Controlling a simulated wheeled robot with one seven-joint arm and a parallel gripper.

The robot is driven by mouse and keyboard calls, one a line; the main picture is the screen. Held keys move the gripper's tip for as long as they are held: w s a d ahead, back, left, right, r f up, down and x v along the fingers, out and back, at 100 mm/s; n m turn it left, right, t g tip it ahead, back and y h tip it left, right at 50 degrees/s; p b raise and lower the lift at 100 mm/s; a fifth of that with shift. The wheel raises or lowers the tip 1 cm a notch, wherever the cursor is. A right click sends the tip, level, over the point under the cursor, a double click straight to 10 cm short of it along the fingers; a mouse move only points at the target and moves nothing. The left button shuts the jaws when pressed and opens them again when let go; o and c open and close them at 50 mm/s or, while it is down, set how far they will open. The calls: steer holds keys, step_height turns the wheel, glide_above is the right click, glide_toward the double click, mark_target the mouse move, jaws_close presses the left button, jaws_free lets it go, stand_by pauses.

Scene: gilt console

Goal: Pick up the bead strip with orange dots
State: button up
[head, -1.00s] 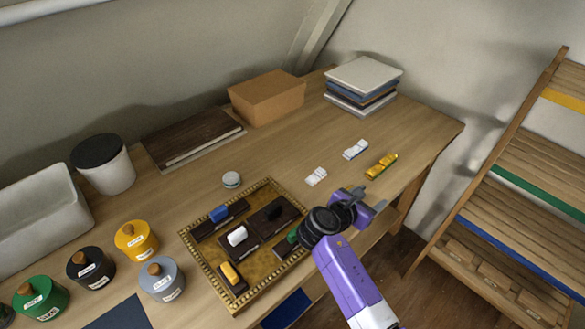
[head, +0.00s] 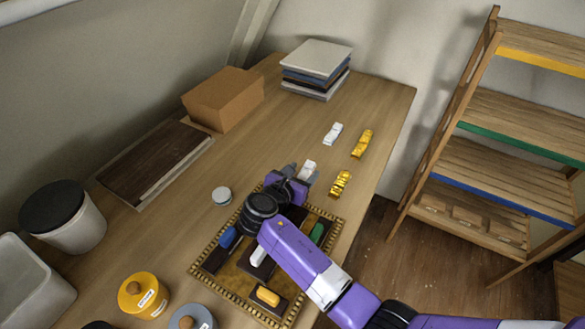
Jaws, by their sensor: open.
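Several small bead strips lie on the wooden table, two white and two yellow-gold. One white strip (head: 308,167) is at my gripper's fingertips, partly hidden. The other white strip (head: 333,133) lies farther back. One yellow strip (head: 341,184) lies just right of my gripper, and another yellow strip (head: 362,143) lies farther back, near the right edge. Dots are too small to make out, so I cannot tell which strip has orange ones. My gripper (head: 300,173) is open, low over the table. Whether its fingers straddle the near white strip is unclear.
A gold-framed tray (head: 207,284) with dark blocks and coloured pieces lies under my arm. A round white tin (head: 222,196) sits left of my gripper. A cardboard box (head: 223,99) and a stack of books (head: 317,69) stand at the back. A slatted shelf (head: 510,155) stands right.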

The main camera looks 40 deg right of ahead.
mark_target(310, 162)
steer(key=shift+w+a, duration=0.25)
steer(key=shift+w, duration=0.1)
steer(key=shift+x, duration=3.85)
jaws_close()
